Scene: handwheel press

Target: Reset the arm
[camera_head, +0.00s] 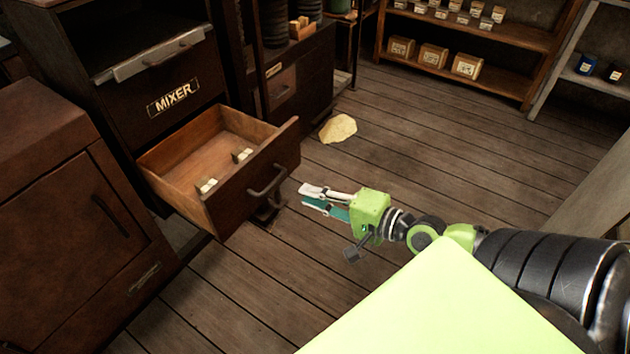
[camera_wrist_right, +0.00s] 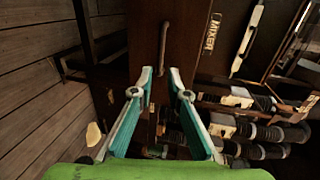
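My right gripper (camera_head: 310,198) is out over the wooden floor, just right of the open drawer, with its fingers pointing left toward the drawer front. In the right wrist view its two teal fingers (camera_wrist_right: 161,75) are spread apart with nothing between them. The drawer's handle (camera_wrist_right: 163,45) shows beyond the fingertips there, not touched. My left gripper is in neither view.
The open wooden drawer (camera_head: 205,212) under the MIXER label (camera_head: 172,97) holds small labelled items. A brown cabinet (camera_head: 85,215) stands at left. A pale yellowish patch (camera_head: 338,128) lies on the floor. Shelves with boxes (camera_head: 467,66) are at the back.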

